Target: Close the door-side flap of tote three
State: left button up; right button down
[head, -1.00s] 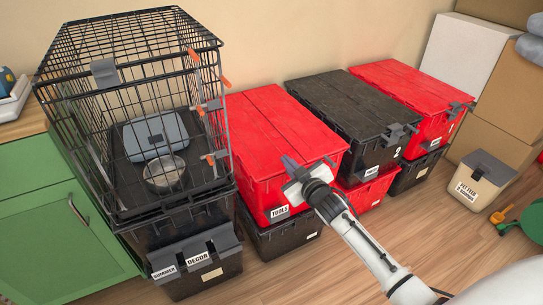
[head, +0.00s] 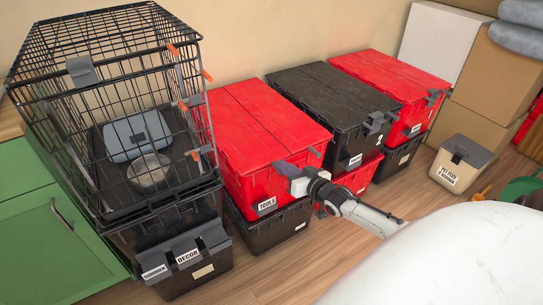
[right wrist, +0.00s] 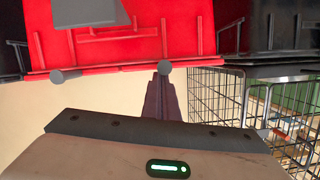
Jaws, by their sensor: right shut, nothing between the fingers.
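A red tote (head: 258,137) labelled TOOLS stands on a black tote in the head view. Its two lid flaps lie flat and meet along a seam. A black tote (head: 327,105) marked 2 is to its right, then another red tote (head: 385,88). I cannot clearly read a 3 on any tote. My right gripper (head: 279,169) is shut and empty at the front of the TOOLS tote, near its front-right corner; contact cannot be told. In the right wrist view the shut fingers (right wrist: 163,78) show close to a red tote wall (right wrist: 125,42). My left gripper is not in view.
A wire cage (head: 110,110) stands on black totes at the left, beside a green cabinet (head: 50,240). A pet-feed bin (head: 460,165) and cardboard boxes (head: 492,80) are at the right. Wooden floor (head: 290,275) is clear in front of the totes.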

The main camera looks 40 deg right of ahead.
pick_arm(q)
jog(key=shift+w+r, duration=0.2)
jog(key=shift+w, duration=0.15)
pick_arm(e)
jog(key=shift+f, duration=0.1)
